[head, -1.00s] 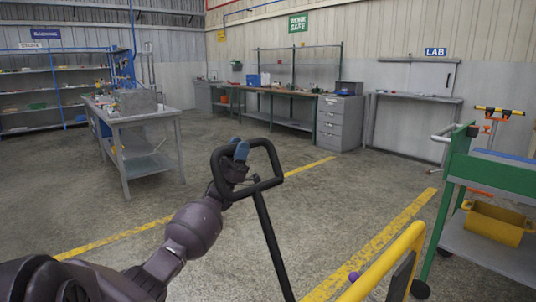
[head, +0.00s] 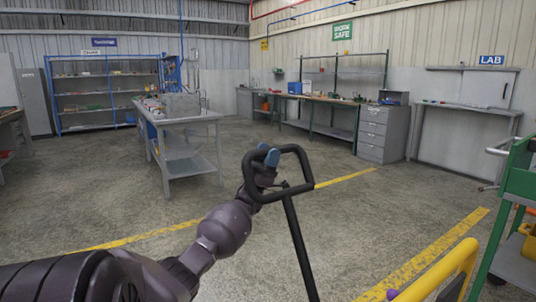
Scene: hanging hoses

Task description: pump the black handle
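The black handle (head: 297,222) is a rounded loop on a long black shaft, in the lower middle of the head view. The shaft leans and runs down out of the picture. My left gripper (head: 268,157) is at the upper left side of the loop, with its blue fingertips by the top bar. The fingers seem to be around or against the loop, but the loop and wrist partly hide them, so I cannot tell how far they are closed. My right gripper is not in view; only a small purple spot shows at the bottom right.
A green cart (head: 512,205) stands at the right edge. A grey workbench (head: 190,118) stands at left centre, with shelves (head: 108,88) behind it. The floor around the handle is clear.

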